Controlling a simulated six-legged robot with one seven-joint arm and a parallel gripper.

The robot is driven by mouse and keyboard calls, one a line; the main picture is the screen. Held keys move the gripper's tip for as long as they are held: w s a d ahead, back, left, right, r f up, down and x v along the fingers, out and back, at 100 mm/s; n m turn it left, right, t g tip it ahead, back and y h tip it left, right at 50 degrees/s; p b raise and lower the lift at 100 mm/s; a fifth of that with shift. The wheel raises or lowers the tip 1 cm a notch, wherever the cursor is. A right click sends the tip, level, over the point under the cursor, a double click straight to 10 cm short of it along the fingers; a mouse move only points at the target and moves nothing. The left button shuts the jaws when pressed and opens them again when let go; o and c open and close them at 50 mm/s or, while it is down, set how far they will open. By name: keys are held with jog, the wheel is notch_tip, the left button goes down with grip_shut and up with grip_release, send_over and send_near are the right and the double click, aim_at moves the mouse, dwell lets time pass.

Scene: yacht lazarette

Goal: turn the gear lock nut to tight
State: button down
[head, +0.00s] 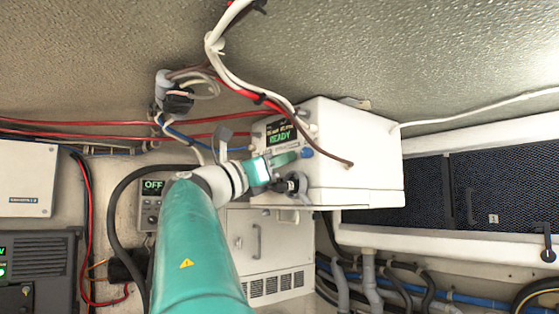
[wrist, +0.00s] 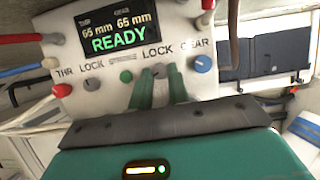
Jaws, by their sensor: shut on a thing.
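A white control box (head: 345,150) hangs under the ceiling, with a display reading READY (head: 280,136). In the wrist view the display (wrist: 118,36) also shows 65 mm under THR and GEAR. My gripper (wrist: 160,82) is shut on the gear lock nut, one green finger each side. The fingers hide part of the nut. My gripper (head: 287,159) reaches the panel in the head view.
Red and white cables (head: 222,65) hang above and beside the box. A unit reading OFF (head: 152,185) is behind my arm. A white cabinet door (head: 260,240) is below. A dark mesh panel (head: 510,180) is at the right.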

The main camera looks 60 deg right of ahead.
jog(key=shift+m+g, duration=0.3)
jog(key=shift+m, duration=0.8)
jog(key=c, duration=1.3)
grip_release()
jog(key=shift+c, duration=0.2)
jog(key=shift+w, duration=0.1)
jog(key=v, duration=1.3)
jog(key=shift+w+a, duration=0.25)
jog(key=shift+a, duration=0.05)
